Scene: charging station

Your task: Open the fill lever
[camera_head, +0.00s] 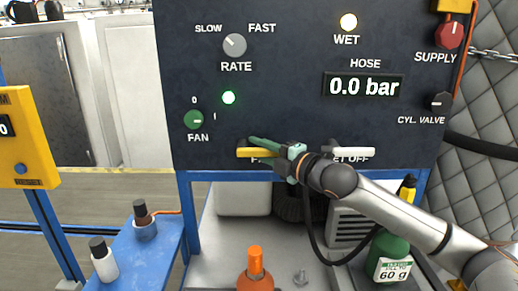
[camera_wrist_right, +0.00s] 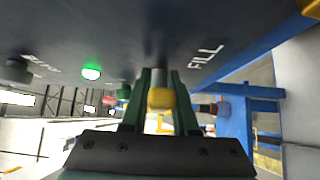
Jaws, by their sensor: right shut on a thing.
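The yellow fill lever (camera_head: 252,153) sticks out to the left below the fan knob, low on the dark panel (camera_head: 300,80). Its label is mostly covered by my right gripper (camera_head: 262,145), which reaches it from the right. In the right wrist view, the lever's rounded yellow end (camera_wrist_right: 161,98) sits between the two green fingers of the gripper (camera_wrist_right: 162,76), which is shut on it. The "FILL" label shows to the right of the fingers. My left gripper is not in view.
A white lever (camera_head: 353,152) is right of my right wrist. The hose display (camera_head: 363,87) reads 0.0 bar. The wet lamp (camera_head: 349,22) and a green lamp (camera_head: 228,97) are lit. Below stand an orange bottle (camera_head: 256,272) and a green cylinder (camera_head: 389,252).

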